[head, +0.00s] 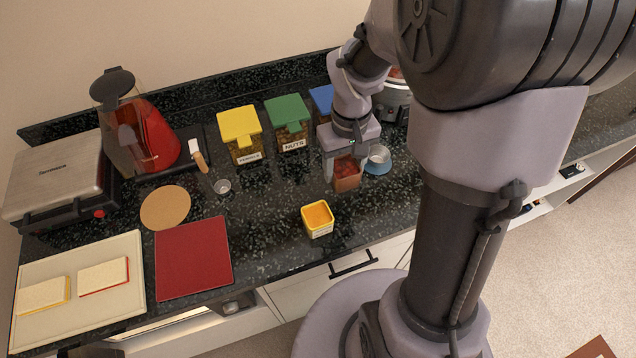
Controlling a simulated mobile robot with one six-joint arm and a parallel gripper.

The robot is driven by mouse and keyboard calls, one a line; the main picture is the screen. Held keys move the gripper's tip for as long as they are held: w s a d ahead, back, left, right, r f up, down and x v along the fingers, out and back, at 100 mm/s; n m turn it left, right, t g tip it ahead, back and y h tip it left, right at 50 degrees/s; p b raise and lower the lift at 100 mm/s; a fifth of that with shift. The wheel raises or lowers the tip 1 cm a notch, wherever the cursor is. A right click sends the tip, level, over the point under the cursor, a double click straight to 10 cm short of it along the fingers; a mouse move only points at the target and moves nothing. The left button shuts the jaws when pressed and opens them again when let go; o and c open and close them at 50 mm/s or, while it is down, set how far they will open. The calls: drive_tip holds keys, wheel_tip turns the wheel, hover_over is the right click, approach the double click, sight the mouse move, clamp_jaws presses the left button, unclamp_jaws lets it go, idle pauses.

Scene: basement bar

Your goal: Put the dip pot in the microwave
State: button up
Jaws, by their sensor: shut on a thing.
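My gripper (345,160) points down over the counter and is shut on a small square brown pot with red contents (346,178). I cannot tell whether this pot touches the counter. A yellow square pot with orange contents and a pale label (318,220) stands upright on the counter, nearer the front edge and left of my gripper. Both look like dip pots. No microwave is clearly recognisable; a partly seen appliance or opening (200,316) lies below the counter front at the lower left.
A small blue bowl (378,160) stands close right of the held pot. Yellow (238,122), green (287,110) and blue (322,100) lidded containers stand behind. A red mat (194,258), round cork mat (165,207) and cream board (80,310) lie left. Counter (265,235) is clear beside the yellow pot.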

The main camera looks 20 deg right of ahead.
drive_tip(key=f+b, duration=0.1)
drive_tip(key=f, duration=0.4)
drive_tip(key=f+b, duration=0.1)
drive_tip(key=f, duration=0.2)
drive_tip(key=shift+s+b, duration=0.3)
drive_tip(key=shift+b, duration=0.05)
drive_tip(key=shift+f, duration=0.2)
drive_tip(key=o, duration=1.3)
